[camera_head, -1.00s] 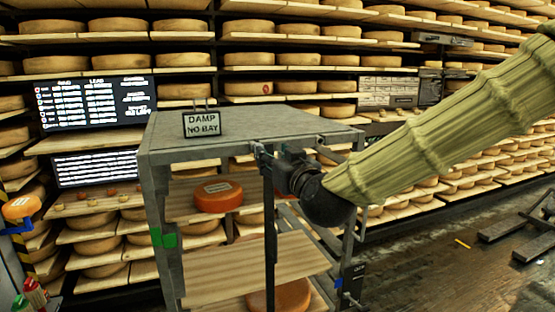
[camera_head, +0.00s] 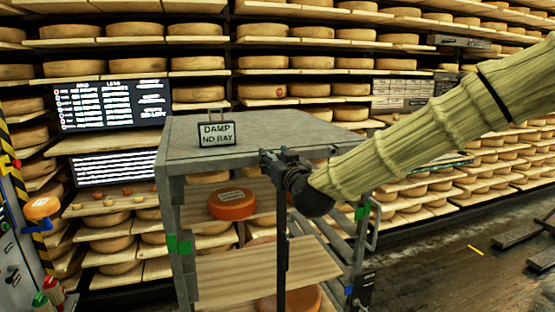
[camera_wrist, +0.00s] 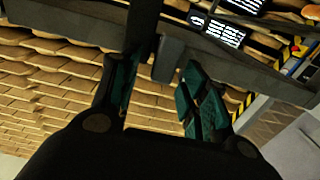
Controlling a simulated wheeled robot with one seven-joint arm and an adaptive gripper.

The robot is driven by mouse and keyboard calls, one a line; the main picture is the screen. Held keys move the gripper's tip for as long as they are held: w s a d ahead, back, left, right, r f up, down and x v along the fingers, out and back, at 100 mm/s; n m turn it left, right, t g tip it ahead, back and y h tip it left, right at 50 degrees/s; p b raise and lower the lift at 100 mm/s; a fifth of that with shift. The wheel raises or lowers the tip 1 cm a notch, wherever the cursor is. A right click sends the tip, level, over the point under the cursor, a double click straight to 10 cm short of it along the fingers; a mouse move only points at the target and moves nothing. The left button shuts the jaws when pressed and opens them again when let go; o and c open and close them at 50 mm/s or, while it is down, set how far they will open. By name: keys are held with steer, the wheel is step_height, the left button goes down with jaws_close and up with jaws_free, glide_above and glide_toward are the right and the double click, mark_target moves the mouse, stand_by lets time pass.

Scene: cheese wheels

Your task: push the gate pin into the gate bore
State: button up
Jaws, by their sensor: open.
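My gripper (camera_head: 270,160) is at the front top edge of a grey rack (camera_head: 330,140), beside the top of a dark upright post (camera_head: 282,235). In the wrist view my gripper (camera_wrist: 160,78) has its two teal-padded fingers apart. A dark bar (camera_wrist: 143,30) and a small dark block (camera_wrist: 168,60) show between and beyond the fingers. I cannot tell whether the block is the gate pin, or whether a finger touches it. The gate bore cannot be made out; the gripper covers part of the rack's top edge.
A sign reading "DAMP NO BAY" (camera_head: 216,133) stands on the rack top. An orange cheese wheel (camera_head: 232,204) lies on the rack's upper shelf.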

steer(key=shift+c, duration=0.4)
jaws_close()
steer(key=shift+b+v, duration=0.45)
steer(key=shift+v, duration=2.3)
steer(key=shift+v, duration=1.4)
